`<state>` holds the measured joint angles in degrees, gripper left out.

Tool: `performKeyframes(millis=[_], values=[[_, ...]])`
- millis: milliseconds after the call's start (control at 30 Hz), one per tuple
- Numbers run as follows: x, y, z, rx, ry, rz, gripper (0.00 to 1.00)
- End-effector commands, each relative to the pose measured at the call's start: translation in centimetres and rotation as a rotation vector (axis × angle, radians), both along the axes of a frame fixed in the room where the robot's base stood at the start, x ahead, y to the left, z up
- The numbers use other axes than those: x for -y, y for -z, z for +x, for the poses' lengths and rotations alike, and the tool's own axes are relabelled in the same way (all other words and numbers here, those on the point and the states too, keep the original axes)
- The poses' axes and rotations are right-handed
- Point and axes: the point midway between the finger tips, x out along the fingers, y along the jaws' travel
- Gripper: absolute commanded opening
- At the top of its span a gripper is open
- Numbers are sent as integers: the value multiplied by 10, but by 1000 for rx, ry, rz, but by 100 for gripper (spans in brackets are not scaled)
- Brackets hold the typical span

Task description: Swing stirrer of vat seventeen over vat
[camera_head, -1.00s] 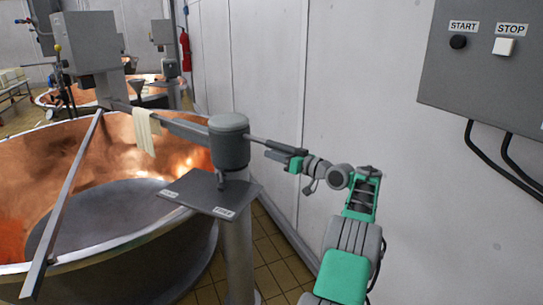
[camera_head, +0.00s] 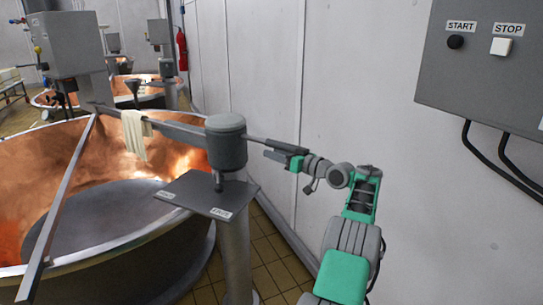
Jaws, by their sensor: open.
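A copper vat (camera_head: 90,155) with a steel rim stands at the left; no number is readable on it. The stirrer's grey post head (camera_head: 226,142) stands at its right rim. From it a grey beam (camera_head: 183,131) runs back left to a grey motor box (camera_head: 70,45) over the vat's far side. A thin handle rod (camera_head: 262,143) sticks out to the right from the head. My gripper (camera_head: 276,156) is open, close by this rod's outer part. Whether the rod lies between the fingers or touches them is too small to tell.
A dark plate (camera_head: 205,195) with small labels sits in front of the post. A pale cloth (camera_head: 135,133) hangs over the beam. A long bar (camera_head: 58,210) lies across the vat. The wall with a START/STOP box (camera_head: 480,85) bounds the right. Tiled floor shows between.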

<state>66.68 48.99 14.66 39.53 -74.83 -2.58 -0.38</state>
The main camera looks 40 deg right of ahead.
Motion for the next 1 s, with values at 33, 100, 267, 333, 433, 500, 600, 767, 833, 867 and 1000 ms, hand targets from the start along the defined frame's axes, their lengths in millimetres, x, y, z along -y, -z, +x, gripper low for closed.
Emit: performKeyframes(millis=[33, 100, 267, 333, 433, 500, 600, 767, 833, 867, 1000], values=[[4, -25, -4, 30, 12, -35, 41], [4, -25, -4, 30, 10, -35, 41], [5, -23, -12, 28, 9, -34, 41], [9, -20, -24, 25, 13, -31, 41], [13, -15, -45, 18, 15, -25, 41], [15, -12, -58, 12, 14, -23, 41], [16, -9, -70, 7, 11, -19, 41], [16, -6, -74, 3, 8, -14, 41], [15, -5, -73, 2, 7, -11, 41], [15, -5, -73, 2, 7, -11, 41], [15, -8, -73, 5, 5, -17, 41]])
